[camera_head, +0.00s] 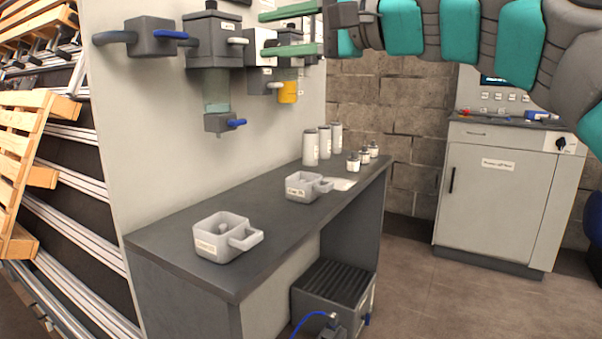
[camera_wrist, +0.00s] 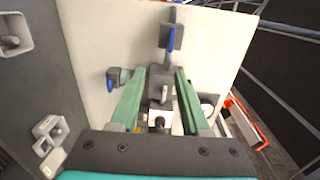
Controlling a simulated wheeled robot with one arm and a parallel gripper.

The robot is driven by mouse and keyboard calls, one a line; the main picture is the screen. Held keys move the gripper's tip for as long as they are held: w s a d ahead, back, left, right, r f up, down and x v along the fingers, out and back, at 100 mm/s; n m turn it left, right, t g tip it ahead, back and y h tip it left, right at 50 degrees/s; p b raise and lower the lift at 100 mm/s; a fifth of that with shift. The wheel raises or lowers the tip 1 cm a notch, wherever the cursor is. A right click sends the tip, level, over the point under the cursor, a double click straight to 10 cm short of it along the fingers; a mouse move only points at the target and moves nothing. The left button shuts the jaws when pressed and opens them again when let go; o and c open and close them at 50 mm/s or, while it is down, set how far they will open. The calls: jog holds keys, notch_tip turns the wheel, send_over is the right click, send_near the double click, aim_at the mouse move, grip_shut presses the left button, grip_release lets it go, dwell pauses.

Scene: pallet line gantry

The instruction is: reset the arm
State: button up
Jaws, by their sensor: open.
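My gripper (camera_head: 262,33) is at the top middle of the head view, its two green fingers pointing left toward the wall-mounted fittings. In the wrist view my gripper (camera_wrist: 160,72) shows its green fingers wide apart, with nothing clamped between them. A grey fitting (camera_wrist: 161,90) on the wall panel appears in the gap between the fingers. I cannot tell how far it is from them. My teal and dark grey arm is bent across the top right of the head view.
A pale wall panel (camera_head: 130,130) carries a grey dispenser (camera_head: 212,40), a blue-handled valve (camera_head: 152,38) and a yellow part (camera_head: 288,92). Below, a dark counter (camera_head: 270,215) bears two handled trays, canisters and small jars.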

jog(key=s+d+f+n+g+h, duration=0.15)
jog(key=s+f+h, duration=0.25)
jog(key=f, duration=1.2)
jog(key=s+f+n+g+h, duration=0.1)
jog(key=s+f+g+h, duration=0.25)
jog(key=f, duration=1.35)
jog(key=s+d+f+n+g+h, duration=0.1)
jog(key=s+d+f+g+h, duration=0.2)
jog(key=s+d+f, duration=0.5)
jog(key=s+d+f+n+g+h, duration=0.2)
jog(key=s+d+f+h, duration=0.2)
jog(key=s+d+f, duration=0.4)
jog(key=s+f, duration=0.6)
jog(key=f, duration=0.1)
jog(key=shift+d+f+g, duration=0.15)
jog(key=shift+d+g, duration=0.25)
jog(key=shift+n+h, duration=0.25)
